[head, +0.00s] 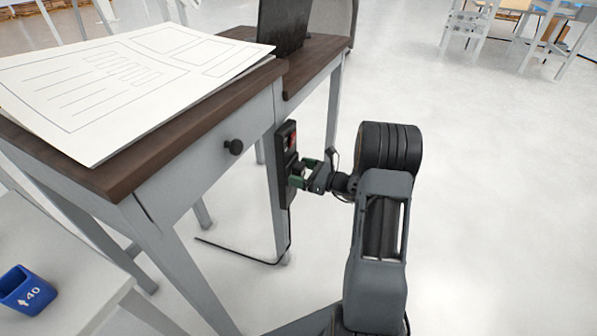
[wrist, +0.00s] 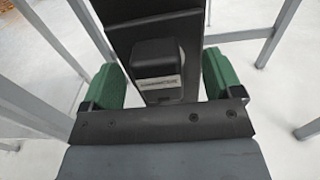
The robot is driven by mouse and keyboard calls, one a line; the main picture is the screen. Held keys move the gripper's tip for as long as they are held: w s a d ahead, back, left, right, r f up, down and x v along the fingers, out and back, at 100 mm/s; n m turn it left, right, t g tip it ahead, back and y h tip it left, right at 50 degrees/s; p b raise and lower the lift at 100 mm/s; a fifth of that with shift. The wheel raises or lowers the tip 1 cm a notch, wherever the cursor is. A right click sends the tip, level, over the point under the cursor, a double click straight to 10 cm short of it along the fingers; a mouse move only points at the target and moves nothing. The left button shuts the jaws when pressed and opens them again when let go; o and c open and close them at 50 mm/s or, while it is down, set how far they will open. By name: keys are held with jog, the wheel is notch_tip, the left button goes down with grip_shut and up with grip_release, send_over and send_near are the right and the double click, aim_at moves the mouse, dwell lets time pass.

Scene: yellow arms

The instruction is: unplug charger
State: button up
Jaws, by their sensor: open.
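The black charger (wrist: 158,72) sits plugged on the face of a black power strip (wrist: 140,18) in the wrist view. In the wrist view my gripper (wrist: 160,82) has one finger on each side of the charger, with gaps between. The charger is mostly hidden by the fingers in the head view.
A grey desk with a dark wooden top (head: 170,130) stands at the left, bearing a large paper sheet (head: 130,75) and a dark screen (head: 283,25).

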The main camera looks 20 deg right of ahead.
aim_at(304, 172)
dwell(0.3)
jog(key=c, duration=1.5)
jog(key=shift+s+d, duration=0.1)
jog(key=shift+d, duration=0.05)
jog(key=shift+p+v, duration=0.4)
jog(key=shift+v, duration=2.45)
jog(key=o, duration=1.3)
jog(key=shift+c, duration=0.2)
